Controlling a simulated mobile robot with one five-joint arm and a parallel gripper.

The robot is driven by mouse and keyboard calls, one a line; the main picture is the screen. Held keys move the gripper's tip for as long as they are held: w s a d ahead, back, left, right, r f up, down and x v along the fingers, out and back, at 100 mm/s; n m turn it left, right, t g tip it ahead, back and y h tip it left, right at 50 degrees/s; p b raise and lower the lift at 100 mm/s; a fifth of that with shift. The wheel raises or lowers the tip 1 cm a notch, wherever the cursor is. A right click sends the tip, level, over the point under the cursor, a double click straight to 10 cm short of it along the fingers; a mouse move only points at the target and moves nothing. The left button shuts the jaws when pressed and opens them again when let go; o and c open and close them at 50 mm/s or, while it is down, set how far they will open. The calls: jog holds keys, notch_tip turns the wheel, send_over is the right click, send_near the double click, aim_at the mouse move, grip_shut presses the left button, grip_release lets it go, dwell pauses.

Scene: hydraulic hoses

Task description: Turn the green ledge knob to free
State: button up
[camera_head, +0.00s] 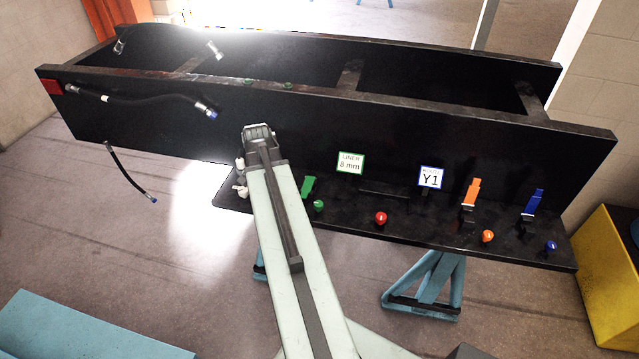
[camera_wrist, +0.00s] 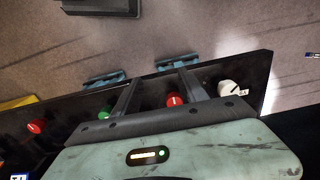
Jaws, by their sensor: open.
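The green ledge knob (camera_head: 318,206) is a small round knob on the ledge (camera_head: 440,236) of the black frame, beside a green lever (camera_head: 308,186). In the wrist view a green knob (camera_wrist: 105,112) shows just outside the left finger, partly hidden by my gripper body. My gripper (camera_wrist: 160,84) is open, with its two fingers apart. A red knob with a white mark (camera_wrist: 174,100) shows between the fingers, nearer the right one. I cannot tell contact or height. In the head view my arm hides the gripper's fingers.
Along the ledge are red (camera_head: 380,217), orange (camera_head: 487,236) and blue (camera_head: 551,246) knobs, with orange (camera_head: 470,192) and blue (camera_head: 534,202) levers. A white knob (camera_wrist: 231,88) is right of the fingers. Hoses (camera_head: 150,98) hang on the frame's left. A yellow box (camera_head: 607,290) stands right.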

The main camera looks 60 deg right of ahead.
aim_at(318, 203)
jog(key=s+d+r+m, duration=0.1)
jog(key=s+d, duration=0.2)
jog(key=s+d+r+m+p, duration=0.1)
jog(key=s+d+m, duration=0.1)
jog(key=s+d, duration=0.2)
jog(key=s+d+r+m+p, duration=0.1)
jog(key=s+d+r+m, duration=0.1)
jog(key=s+d, duration=0.2)
notch_tip(318, 203, down, 8)
jog(key=b, duration=0.8)
jog(key=shift+f, duration=0.15)
